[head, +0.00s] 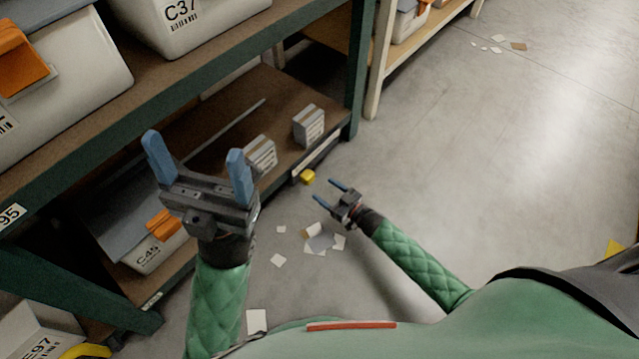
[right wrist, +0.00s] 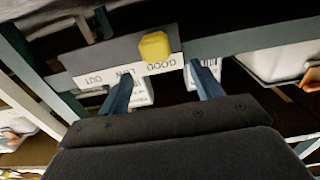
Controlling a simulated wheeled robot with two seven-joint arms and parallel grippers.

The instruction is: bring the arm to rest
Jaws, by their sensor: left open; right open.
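My left gripper (head: 197,170) is open and empty, raised in front of the green-framed rack, its blue fingers apart. My right gripper (head: 328,190) is open and empty, lower and further right over the grey floor, short of the rack's lower shelf. In the right wrist view my right gripper (right wrist: 162,92) shows its two blue fingers apart with nothing between them. Beyond them are a yellow block (right wrist: 156,46) and a white label strip (right wrist: 90,78). The yellow block also shows in the head view (head: 308,176) by the lower shelf's front edge.
The rack's upper shelf (head: 200,66) holds white bins, including C37 (head: 185,25). Its lower shelf holds small grey boxes (head: 309,125) and bin C45 (head: 150,255). Paper scraps (head: 279,260) lie on the floor below my grippers. Open floor (head: 500,150) lies to the right.

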